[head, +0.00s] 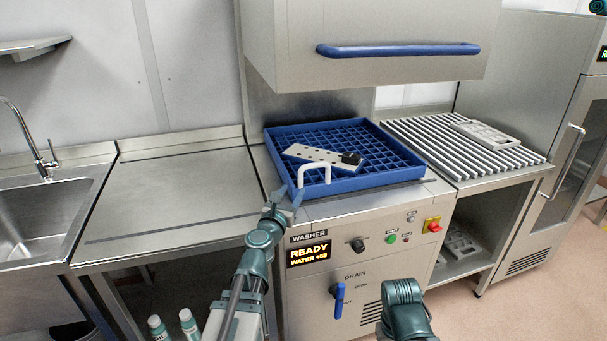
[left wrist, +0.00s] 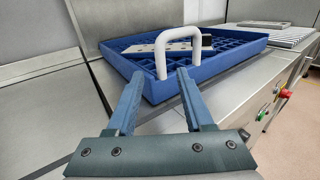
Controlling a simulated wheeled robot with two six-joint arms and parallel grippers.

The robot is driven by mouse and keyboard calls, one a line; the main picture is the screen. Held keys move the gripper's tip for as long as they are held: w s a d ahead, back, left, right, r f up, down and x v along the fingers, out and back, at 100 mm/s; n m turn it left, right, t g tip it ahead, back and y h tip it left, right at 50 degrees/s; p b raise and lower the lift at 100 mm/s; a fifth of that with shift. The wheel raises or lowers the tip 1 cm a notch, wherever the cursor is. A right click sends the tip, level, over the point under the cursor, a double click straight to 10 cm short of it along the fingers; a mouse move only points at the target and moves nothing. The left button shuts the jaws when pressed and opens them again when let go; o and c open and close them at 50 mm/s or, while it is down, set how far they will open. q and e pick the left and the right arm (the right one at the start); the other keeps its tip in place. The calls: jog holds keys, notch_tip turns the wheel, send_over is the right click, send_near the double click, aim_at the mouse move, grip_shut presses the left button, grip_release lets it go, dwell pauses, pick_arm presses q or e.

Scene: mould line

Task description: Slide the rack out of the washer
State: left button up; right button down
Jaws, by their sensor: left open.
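The blue rack (head: 385,177) sits on the washer (head: 365,225) bed under the raised hood. It has a grid floor and a white loop handle (head: 314,172) on its near side. A pale perforated plate with a dark block (head: 325,156) lies in the rack. My left gripper (head: 284,196) is open and empty, just in front of the rack's near left corner. In the left wrist view, the handle (left wrist: 178,40) stands just beyond the fingertips, roughly between their lines; I see no contact. My right gripper is not visible.
A bare steel counter (head: 170,195) lies left of the washer, with a sink (head: 40,215) beyond it. A slatted stand (head: 440,145) holding a mould is on the right. The hood (head: 380,25) with a blue bar (head: 398,49) hangs above. The panel display (head: 309,254) reads READY.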

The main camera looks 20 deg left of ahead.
pick_arm(q)
jog(key=w, duration=1.2)
jog(key=shift+a, duration=0.15)
grip_shut()
dwell(0.8)
